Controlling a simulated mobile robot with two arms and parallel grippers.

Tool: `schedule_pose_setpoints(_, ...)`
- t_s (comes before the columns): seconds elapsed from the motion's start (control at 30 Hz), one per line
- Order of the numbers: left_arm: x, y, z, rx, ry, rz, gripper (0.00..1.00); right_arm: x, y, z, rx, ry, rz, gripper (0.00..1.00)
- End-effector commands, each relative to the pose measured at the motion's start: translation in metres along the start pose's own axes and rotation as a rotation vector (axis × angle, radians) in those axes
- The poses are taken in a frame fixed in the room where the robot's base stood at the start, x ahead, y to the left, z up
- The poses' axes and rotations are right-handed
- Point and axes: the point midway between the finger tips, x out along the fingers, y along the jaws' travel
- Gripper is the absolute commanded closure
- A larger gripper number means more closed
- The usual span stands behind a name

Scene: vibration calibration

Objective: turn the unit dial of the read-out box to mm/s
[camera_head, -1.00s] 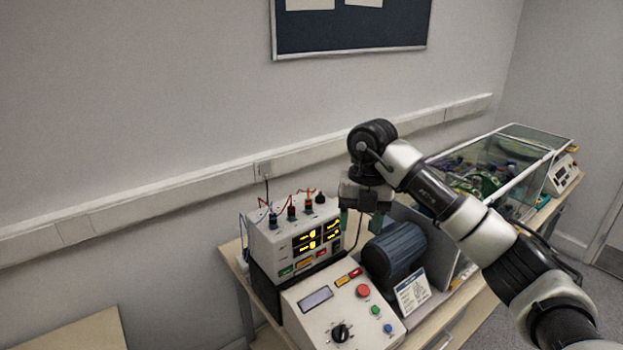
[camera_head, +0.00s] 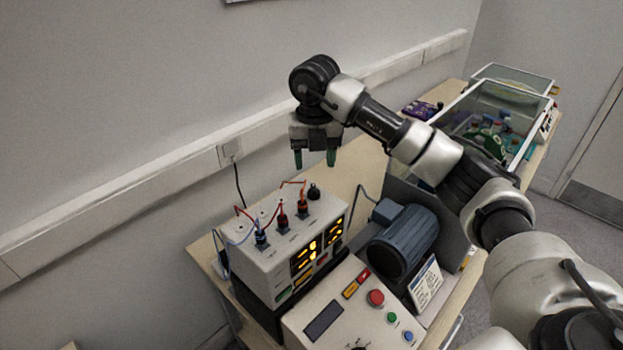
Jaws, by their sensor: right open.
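A white sloped-front box (camera_head: 329,337) with a dark blank display (camera_head: 323,321) stands at the bottom centre; it looks like the read-out box. Its black dial (camera_head: 358,348) is almost wholly cut off by the bottom edge of the picture. Its setting and marks cannot be read. My right gripper (camera_head: 315,160) points down with its two green-tipped fingers apart and nothing between them. It hangs well up the picture from the dial, above and behind the box with lit yellow digits. My left gripper is not in view.
The box with yellow digits (camera_head: 278,266) has plugs and wires on top. A blue-grey motor (camera_head: 404,243) stands right of the sloped box, which also bears a red button (camera_head: 375,298). A glass-sided case (camera_head: 486,125) stands farther back. Bare bench (camera_head: 357,176) shows behind the motor.

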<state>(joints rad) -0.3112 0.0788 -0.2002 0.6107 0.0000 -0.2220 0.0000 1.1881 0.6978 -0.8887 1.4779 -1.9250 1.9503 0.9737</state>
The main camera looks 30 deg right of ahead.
Motion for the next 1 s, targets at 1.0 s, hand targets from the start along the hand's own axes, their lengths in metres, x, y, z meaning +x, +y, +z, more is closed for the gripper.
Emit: schedule_pose_setpoints(1.0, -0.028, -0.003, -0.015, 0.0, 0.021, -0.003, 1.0, 0.076, 0.0, 0.0, -0.001, 0.0, 0.0, 0.75)
